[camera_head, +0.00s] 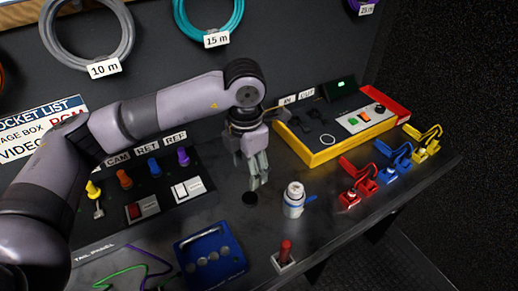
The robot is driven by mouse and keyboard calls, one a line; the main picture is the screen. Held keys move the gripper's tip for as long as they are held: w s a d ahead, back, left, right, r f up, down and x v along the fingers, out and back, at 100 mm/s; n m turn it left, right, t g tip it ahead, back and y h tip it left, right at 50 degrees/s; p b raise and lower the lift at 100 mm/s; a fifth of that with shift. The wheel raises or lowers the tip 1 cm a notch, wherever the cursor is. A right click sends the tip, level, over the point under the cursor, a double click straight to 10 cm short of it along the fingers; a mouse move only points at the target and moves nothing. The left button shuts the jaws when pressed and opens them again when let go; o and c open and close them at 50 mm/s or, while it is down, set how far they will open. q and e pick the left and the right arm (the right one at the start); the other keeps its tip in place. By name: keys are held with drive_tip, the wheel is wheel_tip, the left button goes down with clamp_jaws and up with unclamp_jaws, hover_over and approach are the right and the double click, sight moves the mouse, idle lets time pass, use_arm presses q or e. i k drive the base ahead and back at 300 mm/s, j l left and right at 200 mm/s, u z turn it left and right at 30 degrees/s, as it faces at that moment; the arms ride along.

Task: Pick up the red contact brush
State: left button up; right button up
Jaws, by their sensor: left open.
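The red contact brush (286,249) appears to be the short red upright piece at the front edge of the bench. It stands in a small pale square base (284,264). My left gripper (257,183) points down over the middle of the bench, behind and a little left of the brush. It is open, with nothing seen between its fingers, and is apart from the brush. My right gripper is not in view.
A white bottle (293,201) with a blue part stands between gripper and brush, to the right. A blue box (210,259) is at front left. Red (358,183), blue (393,160) and yellow (424,146) connectors stand right. A yellow-edged console (325,157) is behind.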

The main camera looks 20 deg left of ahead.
sight(285, 250)
drive_tip(key=k+l, duration=0.2)
drive_tip(key=k, duration=0.3)
drive_tip(key=k+l, duration=0.25)
drive_tip(key=k, duration=0.2)
drive_tip(key=k+l, duration=0.2)
drive_tip(key=k, duration=0.3)
